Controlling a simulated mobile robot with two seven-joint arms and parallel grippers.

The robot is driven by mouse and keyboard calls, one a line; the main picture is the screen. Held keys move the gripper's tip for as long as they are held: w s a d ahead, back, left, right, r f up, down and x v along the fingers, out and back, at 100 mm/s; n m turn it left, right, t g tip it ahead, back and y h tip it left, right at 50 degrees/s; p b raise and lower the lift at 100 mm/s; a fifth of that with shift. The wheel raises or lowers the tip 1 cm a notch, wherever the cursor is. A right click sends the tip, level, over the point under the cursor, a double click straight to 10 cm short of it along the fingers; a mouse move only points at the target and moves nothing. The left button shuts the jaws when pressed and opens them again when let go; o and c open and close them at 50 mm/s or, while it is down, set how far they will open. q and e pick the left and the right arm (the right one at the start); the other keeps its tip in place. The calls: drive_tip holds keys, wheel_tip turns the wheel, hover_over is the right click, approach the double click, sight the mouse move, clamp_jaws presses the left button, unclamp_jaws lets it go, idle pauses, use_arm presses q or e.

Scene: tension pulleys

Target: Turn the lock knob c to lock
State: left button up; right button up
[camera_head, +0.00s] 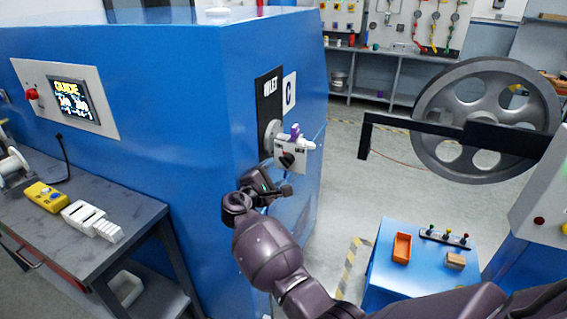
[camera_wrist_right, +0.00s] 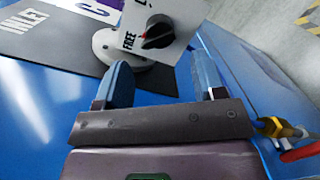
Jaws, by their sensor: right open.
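The lock knob c is a small black knob (camera_wrist_right: 158,33) on a white plate on the side of the blue machine. In the right wrist view it stands just beyond and between my fingertips, and its pointer end is near the word FREE. The other word on the plate is cut off. In the head view the knob (camera_head: 287,159) shows below a purple part, beside the INLET and C signs. My right gripper (camera_wrist_right: 163,80) is open, with its two blue fingers apart and nothing between them. In the head view the right gripper (camera_head: 270,188) is just below the knob plate. My left gripper is not in view.
A blue machine (camera_head: 200,120) fills the left and middle. A grey workbench (camera_head: 130,205) with a yellow device (camera_head: 46,197) stands at left. A large spoked wheel (camera_head: 440,110) and a black bar (camera_head: 430,132) are at right. A blue cabinet (camera_head: 385,262) holds an orange tray (camera_head: 402,247).

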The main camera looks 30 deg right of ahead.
sight(283, 164)
drive_tip(key=x, duration=0.5)
drive_tip(key=shift+w+d+p, duration=0.25)
drive_tip(key=shift+d+p, duration=0.05)
